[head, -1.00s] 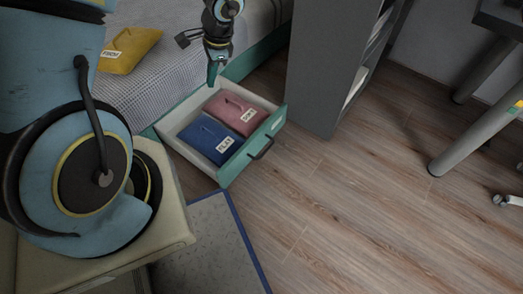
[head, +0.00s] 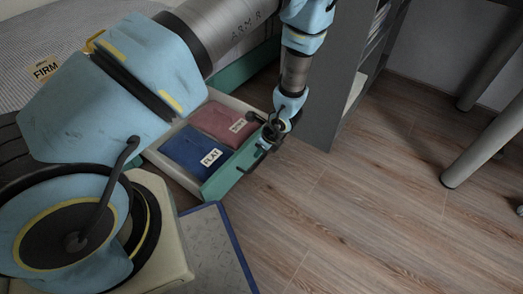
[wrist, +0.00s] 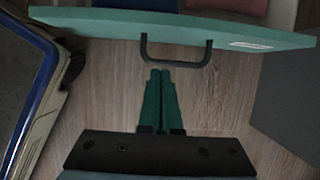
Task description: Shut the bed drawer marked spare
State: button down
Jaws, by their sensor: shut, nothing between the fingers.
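The bed drawer, with a teal front (head: 225,177), is pulled out from under the bed in the head view. Inside lie a blue packet labelled FLAT (head: 190,152) and a pink labelled packet (head: 218,120). In the wrist view, the teal front (wrist: 110,20) runs across the top, with a dark bar handle (wrist: 207,54) and a small white label (wrist: 252,45) too blurred to read. My gripper (wrist: 160,72) is shut and empty, its green fingertips just outside the front by the handle; contact cannot be told. In the head view my gripper (head: 268,140) is at the front's right part.
A grey shelf unit (head: 330,100) stands close to the drawer's right side. The bed, with a FIRM label (head: 46,69), is at upper left. Wooden floor (head: 370,215) is free to the right; desk legs stand beyond.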

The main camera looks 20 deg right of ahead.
aim_at(242, 158)
jog(key=w+a+f+b, duration=0.2)
jog(key=w+f, duration=0.2)
jog(key=w, duration=0.1)
jog(key=shift+a, duration=0.4)
